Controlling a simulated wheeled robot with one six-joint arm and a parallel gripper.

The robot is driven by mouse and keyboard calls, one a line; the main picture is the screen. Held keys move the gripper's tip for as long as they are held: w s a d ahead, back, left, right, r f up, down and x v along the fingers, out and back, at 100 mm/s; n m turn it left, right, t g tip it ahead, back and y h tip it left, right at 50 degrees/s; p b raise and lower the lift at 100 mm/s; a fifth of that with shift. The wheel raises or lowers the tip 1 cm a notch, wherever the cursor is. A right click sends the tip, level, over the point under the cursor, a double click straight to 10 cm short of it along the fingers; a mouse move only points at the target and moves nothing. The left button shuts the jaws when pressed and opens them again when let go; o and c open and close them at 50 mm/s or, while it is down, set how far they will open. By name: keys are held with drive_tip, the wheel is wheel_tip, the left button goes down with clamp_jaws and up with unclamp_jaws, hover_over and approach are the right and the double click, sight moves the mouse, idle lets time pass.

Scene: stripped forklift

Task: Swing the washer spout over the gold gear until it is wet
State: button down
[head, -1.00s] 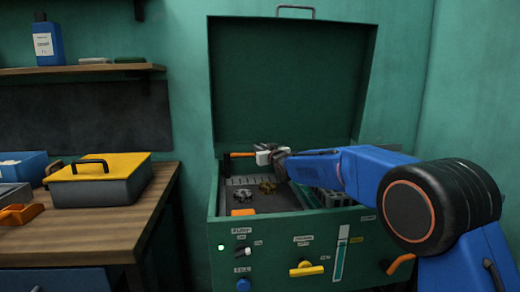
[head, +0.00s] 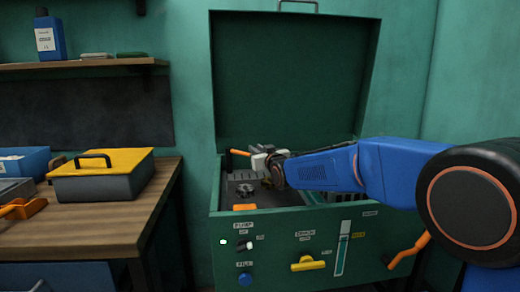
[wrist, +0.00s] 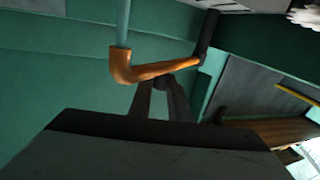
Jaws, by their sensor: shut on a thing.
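The washer is a green cabinet (head: 280,228) with its lid (head: 290,85) raised. My gripper (head: 262,160) is over the left part of its basin. In the wrist view my gripper (wrist: 165,88) is shut on the orange spout (wrist: 150,72), which bends from an upright pipe and ends in a dark tip. In the head view the spout's orange part (head: 239,152) shows left of my gripper. A dark grey gear (head: 245,190) lies in the basin. The gold gear is mostly or wholly hidden by my gripper. I cannot tell whether it is wet.
The washer front has a lit pump switch (head: 240,244), a yellow handle (head: 308,264) and an orange lever (head: 408,251). A wooden bench (head: 115,215) at left holds a grey box with a yellow lid (head: 100,176). The raised lid bounds the space behind.

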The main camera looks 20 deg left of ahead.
drive_tip(key=shift+s+a, duration=0.25)
drive_tip(key=shift+s, duration=0.5)
drive_tip(key=c, duration=1.7)
unclamp_jaws()
drive_tip(key=shift+o, duration=0.2)
drive_tip(key=v, duration=1.2)
drive_tip(key=shift+w+d+r, duration=0.1)
drive_tip(key=shift+w+d, duration=0.05)
